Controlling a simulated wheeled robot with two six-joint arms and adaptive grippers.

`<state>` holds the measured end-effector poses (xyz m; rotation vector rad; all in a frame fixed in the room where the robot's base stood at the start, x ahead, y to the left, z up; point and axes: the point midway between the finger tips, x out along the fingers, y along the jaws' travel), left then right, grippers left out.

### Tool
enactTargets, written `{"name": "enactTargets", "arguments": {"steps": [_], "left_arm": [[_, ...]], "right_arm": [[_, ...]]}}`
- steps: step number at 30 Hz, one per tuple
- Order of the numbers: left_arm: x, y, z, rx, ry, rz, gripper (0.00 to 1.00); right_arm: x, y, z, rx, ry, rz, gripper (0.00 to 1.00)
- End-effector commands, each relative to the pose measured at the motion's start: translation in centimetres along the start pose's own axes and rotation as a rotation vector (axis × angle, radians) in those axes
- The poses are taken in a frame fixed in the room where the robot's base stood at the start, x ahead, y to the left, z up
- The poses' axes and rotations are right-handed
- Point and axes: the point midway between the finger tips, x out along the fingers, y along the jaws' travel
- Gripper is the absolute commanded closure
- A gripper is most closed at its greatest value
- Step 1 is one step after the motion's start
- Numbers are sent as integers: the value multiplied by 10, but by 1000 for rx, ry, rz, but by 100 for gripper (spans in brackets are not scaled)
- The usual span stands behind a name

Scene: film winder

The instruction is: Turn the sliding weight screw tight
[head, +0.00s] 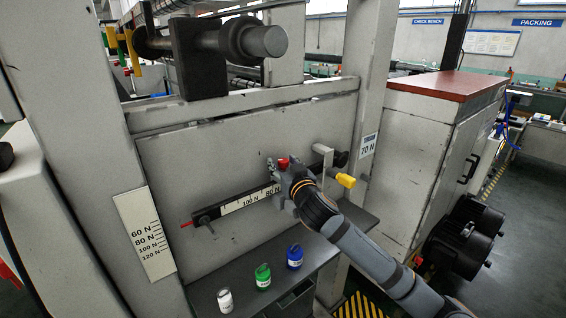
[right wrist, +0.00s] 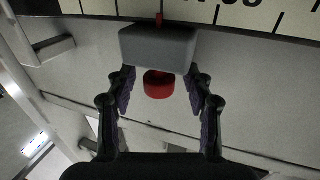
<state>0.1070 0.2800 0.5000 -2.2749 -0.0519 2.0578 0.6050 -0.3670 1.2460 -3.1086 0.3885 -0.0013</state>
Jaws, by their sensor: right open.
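The sliding weight is a grey block (right wrist: 158,47) with a red pointer (right wrist: 159,19) at the printed scale (right wrist: 250,14) in the right wrist view. Its screw, a short red knob (right wrist: 158,86), sticks out of the block toward the camera. My right gripper (right wrist: 160,92) is open, with one finger on each side of the knob and a visible gap on both sides. In the head view the red knob (head: 283,161) shows just above my right gripper (head: 279,172), which hides most of the weight on the scale bar (head: 243,201). My left gripper is out of view.
A yellow-ended part (head: 346,180) sticks out right of the gripper. A card (head: 368,146) reads 70 N. White (head: 225,300), green (head: 263,276) and blue (head: 295,256) bottles stand on the dark shelf (head: 335,240) below. A thick roller shaft (head: 215,42) juts out above.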

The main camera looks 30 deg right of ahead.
Motion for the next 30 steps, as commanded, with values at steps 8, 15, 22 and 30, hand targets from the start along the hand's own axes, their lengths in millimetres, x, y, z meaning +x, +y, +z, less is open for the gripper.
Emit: {"name": "enactTargets", "arguments": {"steps": [8,15,22,30], "left_arm": [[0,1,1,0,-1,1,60],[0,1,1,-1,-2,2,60],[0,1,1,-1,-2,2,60],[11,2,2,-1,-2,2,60]], "right_arm": [[3,0,1,0,-1,0,48],[2,0,1,0,-1,0,75],[2,0,1,0,-1,0,100],[3,-1,3,10,8,89,100]]}}
